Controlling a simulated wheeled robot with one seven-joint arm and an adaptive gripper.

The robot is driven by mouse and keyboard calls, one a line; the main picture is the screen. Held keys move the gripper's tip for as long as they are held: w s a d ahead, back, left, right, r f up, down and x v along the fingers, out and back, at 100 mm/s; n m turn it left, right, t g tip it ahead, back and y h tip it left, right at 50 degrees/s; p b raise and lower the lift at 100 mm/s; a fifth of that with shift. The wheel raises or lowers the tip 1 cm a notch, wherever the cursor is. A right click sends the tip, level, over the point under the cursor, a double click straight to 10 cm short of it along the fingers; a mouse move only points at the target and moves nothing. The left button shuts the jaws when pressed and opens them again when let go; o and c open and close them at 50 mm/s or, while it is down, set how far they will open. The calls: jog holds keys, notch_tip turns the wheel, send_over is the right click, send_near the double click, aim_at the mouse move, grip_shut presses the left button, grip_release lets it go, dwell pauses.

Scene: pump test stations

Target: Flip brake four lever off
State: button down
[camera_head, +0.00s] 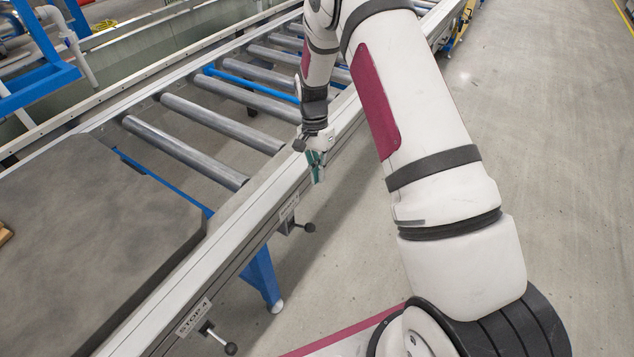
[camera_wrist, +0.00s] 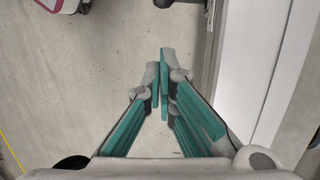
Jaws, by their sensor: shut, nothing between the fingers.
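My gripper (camera_head: 317,178) is shut and empty, hanging beside the conveyor's side rail. In the wrist view its green-padded fingers (camera_wrist: 165,62) meet over the floor, left of the rail. A lever with a black ball knob (camera_head: 309,228) sticks out from under the rail, below a small label (camera_head: 289,207) too small to read for certain. The knob is below and left of my fingertips in the head view, apart from them. A dark round end, probably this knob (camera_wrist: 163,3), shows at the top edge of the wrist view.
A second black-knobbed lever (camera_head: 230,348) sits nearer, by a label reading STOP 4 (camera_head: 194,318). The conveyor rail (camera_head: 240,232) runs diagonally, with rollers (camera_head: 185,150) and a dark plate (camera_head: 90,220) beyond it. A blue leg (camera_head: 262,278) stands below. Floor at right is clear.

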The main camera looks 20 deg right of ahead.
aim_at(304, 227)
jog(key=s+a+b+x, duration=0.1)
jog(key=a+b+x, duration=0.1)
jog(key=x, duration=0.9)
jog(key=shift+s+r, duration=0.3)
jog(key=shift+f, duration=0.1)
